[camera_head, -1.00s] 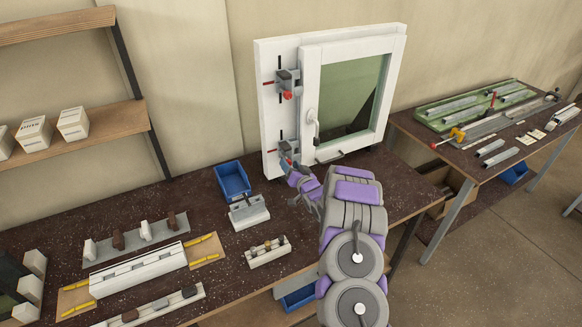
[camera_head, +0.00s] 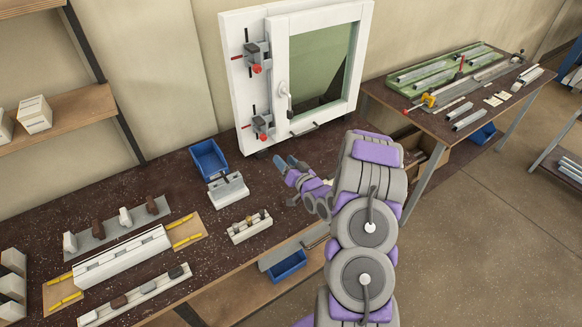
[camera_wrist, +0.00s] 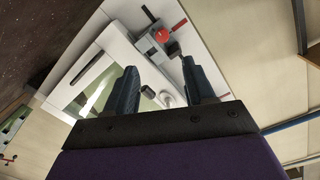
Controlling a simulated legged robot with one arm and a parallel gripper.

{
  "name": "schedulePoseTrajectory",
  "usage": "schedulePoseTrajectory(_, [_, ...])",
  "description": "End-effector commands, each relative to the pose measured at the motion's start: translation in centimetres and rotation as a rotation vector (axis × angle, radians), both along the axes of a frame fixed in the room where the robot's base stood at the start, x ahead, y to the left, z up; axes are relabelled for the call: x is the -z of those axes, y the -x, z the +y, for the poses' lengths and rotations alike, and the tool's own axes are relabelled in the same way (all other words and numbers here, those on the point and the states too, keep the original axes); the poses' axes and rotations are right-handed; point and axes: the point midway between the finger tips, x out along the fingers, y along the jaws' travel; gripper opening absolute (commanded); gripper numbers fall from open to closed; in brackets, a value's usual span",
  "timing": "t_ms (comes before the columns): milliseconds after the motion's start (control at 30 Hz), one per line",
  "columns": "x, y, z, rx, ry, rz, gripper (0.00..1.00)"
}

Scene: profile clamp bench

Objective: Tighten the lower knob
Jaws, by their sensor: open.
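The lower knob (camera_head: 258,136) is red and sits on the lower clamp (camera_head: 263,122), at the left side of the white window frame. The upper clamp carries a similar red upper knob (camera_head: 256,69). My gripper (camera_head: 286,162) is open and empty, in front of the frame, below and to the right of the lower knob in the head view. It is apart from the knob. In the wrist view the fingers of my gripper (camera_wrist: 160,70) are spread. The lower knob (camera_wrist: 162,36) shows beyond the fingertips, near the top and unobstructed.
The white window frame (camera_head: 365,45) stands upright on the dark bench, with a white handle (camera_head: 284,95). A blue bin (camera_head: 209,160) and a grey-white fixture (camera_head: 228,190) lie left of my gripper. A second table (camera_head: 400,98) with profiles stands at the right.

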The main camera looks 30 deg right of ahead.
Motion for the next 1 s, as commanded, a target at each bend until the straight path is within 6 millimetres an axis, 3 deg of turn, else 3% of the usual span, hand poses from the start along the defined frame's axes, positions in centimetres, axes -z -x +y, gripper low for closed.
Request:
schedulePoseTrajectory(100, [0.0,1.7,-0.1,0.002,-0.001,0.003,0.54])
schedulePoseTrajectory(300, [0.0,3.1,0.0,0.000,-0.002,0.004,0.54])
schedulePoseTrajectory(1000, [-0.2,2.9,0.3,-0.007,0.021,0.031,0.54])
